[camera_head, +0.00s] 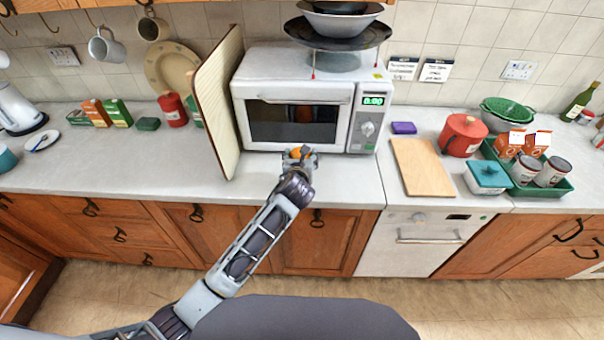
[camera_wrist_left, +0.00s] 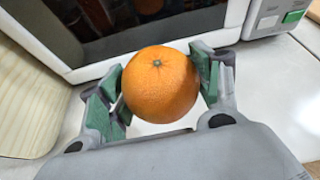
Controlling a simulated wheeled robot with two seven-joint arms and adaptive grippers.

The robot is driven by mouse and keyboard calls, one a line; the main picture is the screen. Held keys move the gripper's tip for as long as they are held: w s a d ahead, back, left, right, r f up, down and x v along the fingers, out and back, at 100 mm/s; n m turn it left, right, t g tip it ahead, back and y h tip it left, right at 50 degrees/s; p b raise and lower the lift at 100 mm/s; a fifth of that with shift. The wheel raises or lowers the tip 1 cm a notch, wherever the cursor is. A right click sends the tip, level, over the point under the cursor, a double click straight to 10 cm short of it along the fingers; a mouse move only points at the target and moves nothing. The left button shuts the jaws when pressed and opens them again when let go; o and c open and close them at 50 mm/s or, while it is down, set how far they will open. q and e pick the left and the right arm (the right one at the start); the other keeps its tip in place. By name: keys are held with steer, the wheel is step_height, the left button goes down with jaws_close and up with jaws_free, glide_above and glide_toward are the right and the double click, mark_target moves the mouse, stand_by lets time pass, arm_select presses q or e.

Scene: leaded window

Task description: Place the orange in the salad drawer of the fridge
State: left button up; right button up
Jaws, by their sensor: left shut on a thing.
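The orange (camera_wrist_left: 158,86) is held between the green-padded fingers of my left gripper (camera_wrist_left: 160,95), as the left wrist view shows. In the head view my left gripper (camera_head: 299,153) is at the counter in front of the microwave, and a small part of the orange (camera_head: 297,153) shows there. I cannot tell whether the orange touches the counter. No fridge or salad drawer is recognisable in these frames. My right gripper is not in view.
The microwave (camera_head: 305,103) stands just behind the gripper, with bowls stacked on top. A tall upright board (camera_head: 215,105) stands left of it. A wooden chopping board (camera_head: 423,166) and a green tray (camera_head: 546,189) lie to the right. The counter (camera_head: 130,177) is clear at front left.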

arm_select(q)
steer(key=shift+f, duration=1.5)
steer(key=shift+f, duration=0.1)
steer(key=shift+f, duration=1.8)
steer(key=shift+f, duration=0.1)
steer(key=o, duration=1.1)
steer(key=shift+o, duration=0.2)
steer(key=v, duration=1.2)
